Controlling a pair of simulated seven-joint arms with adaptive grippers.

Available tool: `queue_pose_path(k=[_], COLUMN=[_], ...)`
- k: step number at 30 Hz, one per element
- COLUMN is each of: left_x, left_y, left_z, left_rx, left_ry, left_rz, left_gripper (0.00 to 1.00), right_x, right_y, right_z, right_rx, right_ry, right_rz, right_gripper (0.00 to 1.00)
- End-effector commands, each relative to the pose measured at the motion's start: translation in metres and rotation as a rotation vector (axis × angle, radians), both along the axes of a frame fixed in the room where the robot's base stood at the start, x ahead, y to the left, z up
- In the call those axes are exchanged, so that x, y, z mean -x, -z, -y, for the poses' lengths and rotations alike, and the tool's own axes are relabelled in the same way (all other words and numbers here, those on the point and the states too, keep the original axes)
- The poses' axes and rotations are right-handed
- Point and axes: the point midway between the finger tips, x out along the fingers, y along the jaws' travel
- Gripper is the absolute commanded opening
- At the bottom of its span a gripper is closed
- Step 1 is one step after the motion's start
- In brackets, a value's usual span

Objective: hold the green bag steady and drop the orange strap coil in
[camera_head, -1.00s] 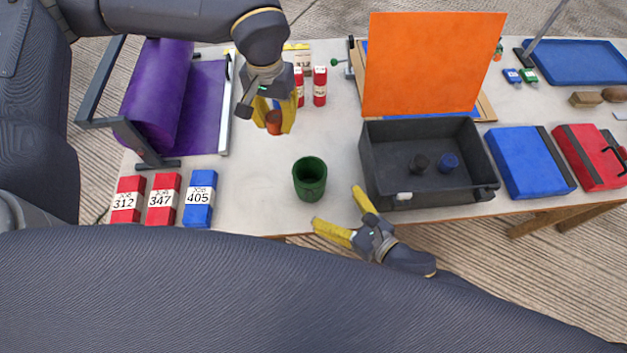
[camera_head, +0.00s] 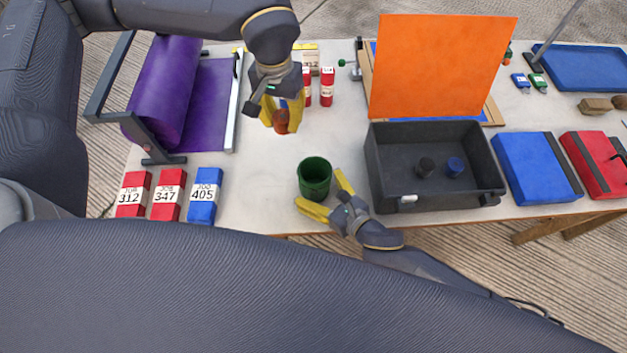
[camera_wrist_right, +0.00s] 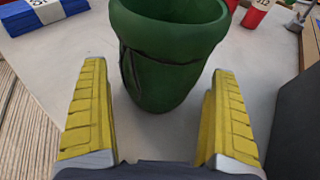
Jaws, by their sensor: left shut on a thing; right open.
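The green bag (camera_head: 314,178) stands upright and open-topped near the table's front edge. In the right wrist view the bag (camera_wrist_right: 165,65) stands just ahead of my right gripper's fingertips. My right gripper (camera_head: 327,196) is open, its yellow fingers (camera_wrist_right: 158,95) spread wide with nothing between them. My left gripper (camera_head: 281,118) is shut on the orange strap coil (camera_head: 281,122), held above the table behind and left of the bag. The fingers hide part of the coil.
A dark grey crate (camera_head: 379,185) with a black and a blue item stands right of the bag. Red and blue labelled blocks (camera_head: 166,195) sit at the front left, below a purple roll (camera_head: 165,90). Small red blocks (camera_head: 327,87) stand behind my left gripper. Table left of the bag is clear.

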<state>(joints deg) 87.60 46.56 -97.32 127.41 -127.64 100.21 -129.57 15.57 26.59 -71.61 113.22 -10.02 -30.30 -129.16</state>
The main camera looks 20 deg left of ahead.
Motion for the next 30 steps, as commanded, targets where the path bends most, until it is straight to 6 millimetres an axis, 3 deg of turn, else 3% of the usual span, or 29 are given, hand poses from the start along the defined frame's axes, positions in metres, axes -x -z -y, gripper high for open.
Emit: queue_pose_path(k=[16,27,30], left_x=[-0.0001,-0.0001,0.0000], left_y=[-0.0001,-0.0001,-0.0002], left_z=[0.0001,0.0001,0.0003], left_rx=[0.000,0.000,0.000], left_ry=[0.000,0.000,0.000], left_rz=[0.000,0.000,0.000], left_gripper=[0.00,0.00,0.00], right_x=[-0.0049,-0.0047,-0.0047], right_y=[0.0019,0.0020,0.0021], right_z=[-0.0071,-0.0069,-0.0069], right_rx=[0.000,0.000,0.000], right_ry=[0.000,0.000,0.000], right_rz=[0.001,0.001,0.001], right_gripper=[0.95,0.54,0.51])
